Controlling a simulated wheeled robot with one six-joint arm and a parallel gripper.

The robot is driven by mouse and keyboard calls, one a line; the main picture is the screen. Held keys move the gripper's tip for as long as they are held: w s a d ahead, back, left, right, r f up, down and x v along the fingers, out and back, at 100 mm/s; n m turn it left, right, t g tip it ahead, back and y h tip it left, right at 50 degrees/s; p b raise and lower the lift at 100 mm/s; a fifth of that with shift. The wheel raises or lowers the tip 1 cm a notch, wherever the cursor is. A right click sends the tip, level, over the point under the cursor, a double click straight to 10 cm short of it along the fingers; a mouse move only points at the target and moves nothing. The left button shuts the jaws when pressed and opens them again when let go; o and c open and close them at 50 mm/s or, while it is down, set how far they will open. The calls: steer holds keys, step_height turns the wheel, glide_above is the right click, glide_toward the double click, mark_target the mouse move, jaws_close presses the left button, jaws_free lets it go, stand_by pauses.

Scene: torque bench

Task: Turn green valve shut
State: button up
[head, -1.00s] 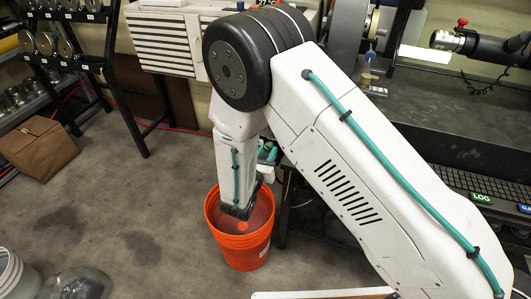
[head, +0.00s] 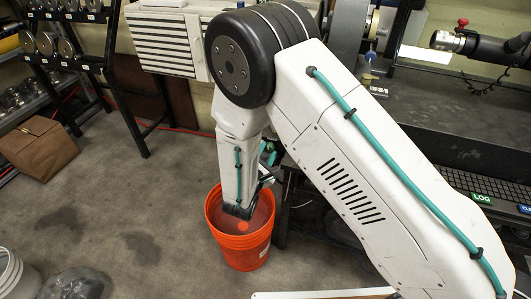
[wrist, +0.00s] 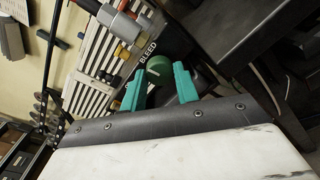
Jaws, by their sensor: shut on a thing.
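The green valve (wrist: 160,70) is a round green knob with a pale line on its face, beside a black plate lettered "BLEED" in the wrist view. My gripper (wrist: 159,76) has two teal fingers, one on each side of the knob, and is shut on it. In the head view the valve is hidden behind my arm, and my gripper (head: 266,154) shows only in part, as a bit of teal beside the bench.
An orange bucket (head: 240,250) stands on the floor under my forearm. The dark bench (head: 450,150) is at the right. A slatted white unit (head: 165,45) stands behind. A paper bag (head: 38,149) and open floor are at the left.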

steer(key=shift+a+m, duration=0.1)
steer(key=shift+m, duration=0.5)
steer(key=o, duration=1)
steer(key=shift+c, duration=0.2)
steer(key=v, duration=0.7)
steer(key=shift+s, duration=0.35)
steer(key=shift+a, duration=0.1)
